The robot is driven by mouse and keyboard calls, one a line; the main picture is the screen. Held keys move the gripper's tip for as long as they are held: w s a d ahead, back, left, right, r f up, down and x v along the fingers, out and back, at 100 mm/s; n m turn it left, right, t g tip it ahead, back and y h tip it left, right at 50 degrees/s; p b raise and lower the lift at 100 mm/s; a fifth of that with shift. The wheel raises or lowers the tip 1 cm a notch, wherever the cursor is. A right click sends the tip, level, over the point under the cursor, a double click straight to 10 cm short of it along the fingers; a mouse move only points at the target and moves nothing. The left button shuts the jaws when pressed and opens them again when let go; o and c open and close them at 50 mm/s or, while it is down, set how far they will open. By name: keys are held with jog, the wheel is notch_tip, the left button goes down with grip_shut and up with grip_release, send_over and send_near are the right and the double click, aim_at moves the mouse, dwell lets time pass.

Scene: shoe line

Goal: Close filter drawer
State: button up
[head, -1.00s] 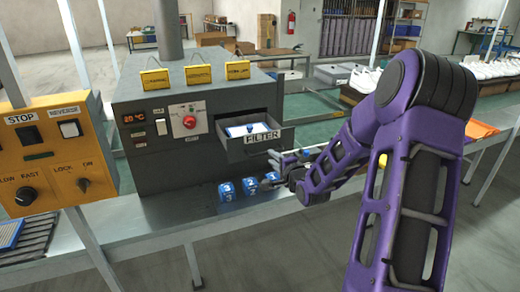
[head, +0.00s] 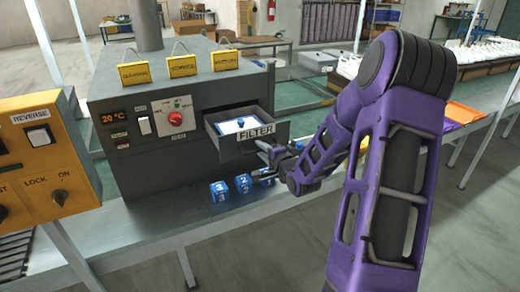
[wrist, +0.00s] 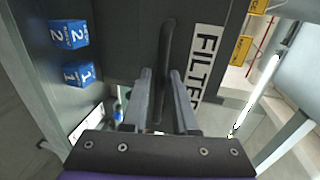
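The filter drawer (head: 243,148) is pulled out of the grey machine (head: 140,160). A white filter with a blue knob (head: 240,124) lies in it. Its front carries a FILTER label (head: 256,135), also visible in the wrist view (wrist: 205,62). My gripper (head: 266,152) is just below and in front of the drawer front in the head view. In the wrist view my gripper's two fingers (wrist: 161,78) are apart, pointing at the dark drawer front beside the label. A dark handle-like bar (wrist: 166,70) shows between the fingers. I cannot tell whether they touch it.
Blue numbered cubes (head: 219,191) stand on the metal bench below the drawer. A yellow control box (head: 40,155) is at the left. Yellow signs (head: 183,66) stand on the machine top. An orange sheet (head: 462,112) lies at the right.

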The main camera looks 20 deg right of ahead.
grip_shut()
dwell(1.4)
